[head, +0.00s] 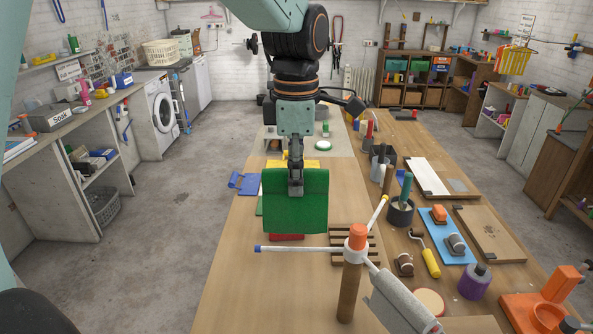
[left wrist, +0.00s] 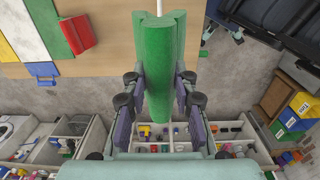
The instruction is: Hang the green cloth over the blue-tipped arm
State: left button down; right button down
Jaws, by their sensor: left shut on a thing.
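The green cloth (head: 310,212) hangs folded from my left gripper (head: 296,188), which is shut on its upper edge. In the left wrist view the cloth (left wrist: 158,60) is pinched between the fingers of the left gripper (left wrist: 160,100). A wooden post with an orange cap (head: 358,236) carries several arms. Its blue-tipped arm (head: 300,249) points left and is bare. In the head view the cloth's lower edge shows just above this arm, apart from it in the picture; the exact depth is unclear. My right gripper is not in view.
A grey cloth (head: 403,300) hangs on another arm of the post, and a yellow-tipped arm (head: 377,212) is bare. A red cloth (left wrist: 75,35) lies on the table. A blue piece (head: 243,183) lies at the left edge. Tools and jars crowd the right side.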

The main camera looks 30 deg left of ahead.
aim_at(294, 199)
pick_arm(q)
jog(key=shift+s+a+f, duration=0.2)
jog(key=shift+a+f, duration=0.05)
jog(key=shift+f, duration=0.25)
jog(key=shift+w+d+f+b, duration=0.1)
jog(key=shift+f+b, duration=0.4)
jog(key=shift+f, duration=0.55)
jog(key=shift+w+d+f+b, duration=0.1)
jog(key=shift+f+b, duration=0.35)
jog(key=shift+f, duration=0.55)
jog(key=shift+s+a, duration=0.1)
jog(key=shift+a, duration=0.05)
jog(key=shift+a, duration=0.1)
